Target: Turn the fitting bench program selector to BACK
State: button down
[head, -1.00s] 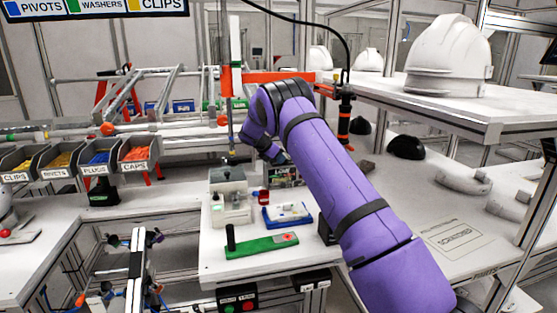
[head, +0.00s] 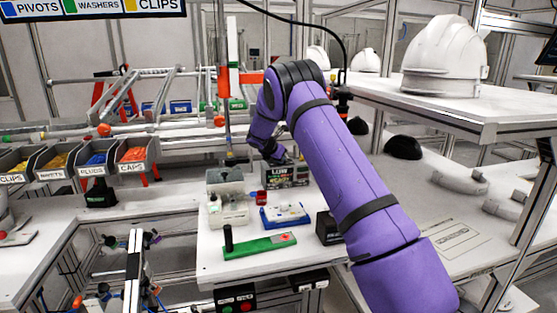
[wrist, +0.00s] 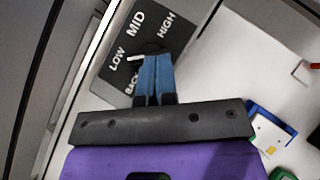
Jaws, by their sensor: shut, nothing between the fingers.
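The program selector's dark panel (wrist: 122,62) shows in the wrist view with the words LOW, MID and HIGH, and BACK partly covered at the lower edge. In the head view the panel (head: 285,173) stands at the back of the bench, with LOW readable. My gripper (wrist: 154,62) has its blue fingers together in front of the panel, between BACK and HIGH. A small dark shape (wrist: 153,48) at the fingertips may be the selector knob; its pointing direction and any contact cannot be told. In the head view my arm mostly hides the gripper.
A grey-white box (head: 228,205), a blue tray (head: 286,215) and a green block with a black post (head: 260,245) stand on the bench left of and in front of the panel. A black box (head: 329,228) sits nearby. A raised shelf (head: 440,108) with white helmets is at the right.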

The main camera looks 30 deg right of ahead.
jog(key=n+t, duration=0.1)
jog(key=d+n+t+y, duration=0.1)
jog(key=n, duration=0.1)
jog(key=shift+s, duration=0.3)
jog(key=shift+d, duration=0.3)
dwell(0.3)
